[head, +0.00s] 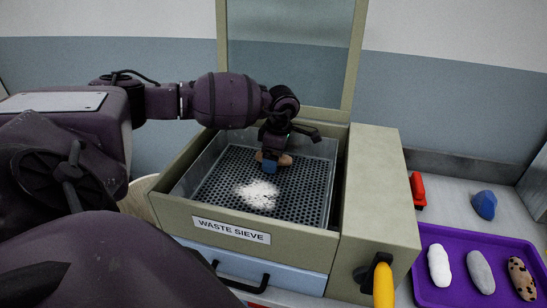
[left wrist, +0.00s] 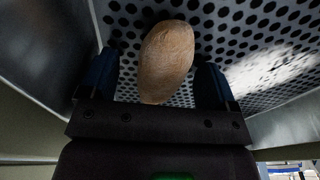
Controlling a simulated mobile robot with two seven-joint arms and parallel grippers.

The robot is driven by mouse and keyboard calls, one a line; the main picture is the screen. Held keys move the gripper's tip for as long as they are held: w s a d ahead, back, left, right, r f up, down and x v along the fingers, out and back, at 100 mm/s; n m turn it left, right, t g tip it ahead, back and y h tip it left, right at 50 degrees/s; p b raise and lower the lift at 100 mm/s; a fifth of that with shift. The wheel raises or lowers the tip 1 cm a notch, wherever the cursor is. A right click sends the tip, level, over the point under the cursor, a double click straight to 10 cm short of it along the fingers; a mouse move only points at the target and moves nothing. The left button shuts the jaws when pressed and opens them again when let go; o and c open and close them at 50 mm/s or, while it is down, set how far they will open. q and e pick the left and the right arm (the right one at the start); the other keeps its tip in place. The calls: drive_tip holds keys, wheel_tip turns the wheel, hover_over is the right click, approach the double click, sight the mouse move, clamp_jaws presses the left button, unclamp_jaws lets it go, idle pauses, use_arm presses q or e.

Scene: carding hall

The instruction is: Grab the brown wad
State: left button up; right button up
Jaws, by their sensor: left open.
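The brown wad (head: 286,160) is a smooth tan oval lying on the perforated plate inside the waste sieve (head: 185,215). My left gripper (head: 270,164) is down inside the sieve at the wad, partly covering it in the head view. In the left wrist view the wad (left wrist: 166,62) lies between the two blue-tipped fingers of the open left gripper (left wrist: 155,78). A gap shows between the wad and each finger, smaller on the right. My right gripper is not in view.
White fluff (head: 257,194) lies on the sieve plate. The sieve's metal walls and raised lid (head: 361,50) stand close around my left gripper. To the right are a yellow handle (head: 383,287), a red object (head: 417,190), a blue wad (head: 484,205) and a purple tray (head: 455,297) holding three wads.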

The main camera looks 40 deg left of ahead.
use_arm(q)
drive_tip(key=c, duration=1)
